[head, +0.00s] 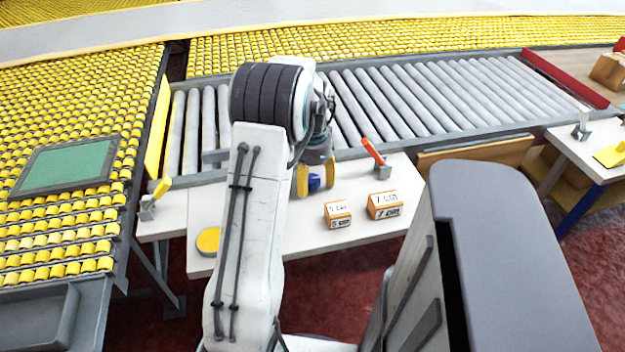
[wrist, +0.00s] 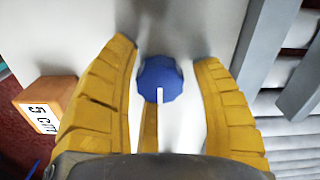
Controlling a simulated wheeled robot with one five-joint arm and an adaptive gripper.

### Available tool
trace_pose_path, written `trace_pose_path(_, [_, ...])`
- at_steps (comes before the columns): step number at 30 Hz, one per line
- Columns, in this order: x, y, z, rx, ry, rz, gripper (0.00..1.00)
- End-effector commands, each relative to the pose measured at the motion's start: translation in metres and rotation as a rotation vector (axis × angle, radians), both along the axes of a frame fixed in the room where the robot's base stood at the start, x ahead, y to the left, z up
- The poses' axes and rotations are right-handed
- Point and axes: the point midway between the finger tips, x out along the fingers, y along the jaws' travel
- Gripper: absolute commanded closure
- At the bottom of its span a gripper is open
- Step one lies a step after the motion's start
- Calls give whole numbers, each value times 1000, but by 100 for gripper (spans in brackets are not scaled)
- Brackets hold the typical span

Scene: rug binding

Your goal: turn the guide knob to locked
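The blue guide knob (wrist: 160,78) sits on the white table between my gripper's yellow fingers in the wrist view. A white pointer line on it runs toward the bottom of that picture. It also shows small and partly hidden in the head view (head: 315,182). My gripper (wrist: 170,75) is open around the knob, with a gap on both sides. In the head view my gripper (head: 316,180) is low over the white table (head: 270,235). Any position marks around the knob are not readable.
Two labelled blocks, one marked 5 cm (head: 338,214) and one marked 7 cm (head: 384,205), stand right of the knob. A red-handled lever (head: 372,152) stands behind them. A yellow disc (head: 208,241) lies at the left. A roller conveyor (head: 420,97) runs behind the table.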

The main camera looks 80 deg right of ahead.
Motion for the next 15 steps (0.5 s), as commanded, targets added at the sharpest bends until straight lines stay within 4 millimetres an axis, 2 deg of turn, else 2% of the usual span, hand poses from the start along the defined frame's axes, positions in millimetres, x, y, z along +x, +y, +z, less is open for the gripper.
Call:
trace_pose_path(2, [0,0,0,0,0,0,49])
trace_pose_path(15, [0,0,0,0,0,0,88])
